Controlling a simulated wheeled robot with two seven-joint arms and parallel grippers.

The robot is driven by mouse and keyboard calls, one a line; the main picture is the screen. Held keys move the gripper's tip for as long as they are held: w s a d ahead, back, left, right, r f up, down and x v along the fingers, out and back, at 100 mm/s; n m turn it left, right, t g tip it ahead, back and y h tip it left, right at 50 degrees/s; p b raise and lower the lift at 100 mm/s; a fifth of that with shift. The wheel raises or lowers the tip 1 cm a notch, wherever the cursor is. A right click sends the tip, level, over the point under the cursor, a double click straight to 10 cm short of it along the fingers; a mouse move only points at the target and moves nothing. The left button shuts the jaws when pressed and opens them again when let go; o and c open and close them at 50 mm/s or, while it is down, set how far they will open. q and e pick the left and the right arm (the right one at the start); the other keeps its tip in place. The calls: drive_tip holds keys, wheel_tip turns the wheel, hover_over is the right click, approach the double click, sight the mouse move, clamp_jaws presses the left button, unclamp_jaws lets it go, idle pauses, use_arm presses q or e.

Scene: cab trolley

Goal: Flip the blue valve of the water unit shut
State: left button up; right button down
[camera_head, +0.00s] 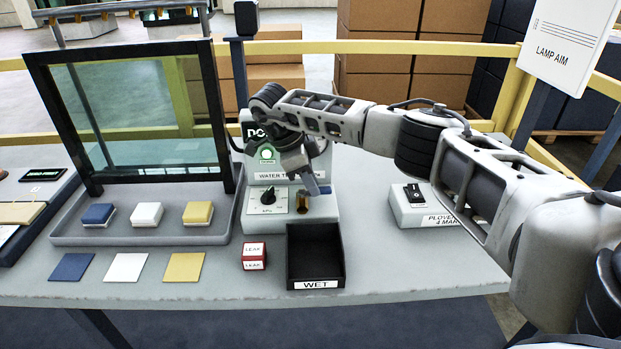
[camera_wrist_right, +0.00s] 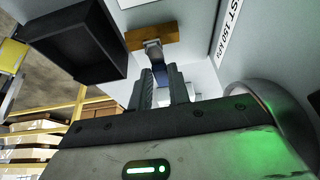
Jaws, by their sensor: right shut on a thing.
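The water unit (camera_head: 262,226) is a white box on the table with a green lamp, a "WATER T..." label partly covered by my arm, and a kPa dial. Its blue valve lever (camera_head: 319,190) shows at the unit's right front, above a brass spout (camera_head: 302,204). My right gripper (camera_head: 308,178) reaches down to the lever from above. In the right wrist view, the blue lever (camera_wrist_right: 160,73) lies between the two dark fingers of the right gripper (camera_wrist_right: 162,88), which are shut on it. The brass fitting (camera_wrist_right: 152,36) is just beyond the fingertips. My left gripper is not in view.
A black "WET" tray (camera_head: 316,284) stands below the spout, with a red and white "LEAK" block (camera_head: 254,256) to its left. A grey switch box (camera_head: 420,210) is to the right. A framed glass pane (camera_head: 140,115) and a tray of coloured blocks (camera_head: 65,230) are left.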

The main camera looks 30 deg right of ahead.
drive_tip(key=shift+m, duration=0.3)
drive_tip(key=c, duration=1.3)
unclamp_jaws()
drive_tip(key=shift+r, duration=0.1)
drive_tip(key=v, duration=1.6)
drive_tip(key=shift+w+d, duration=0.1)
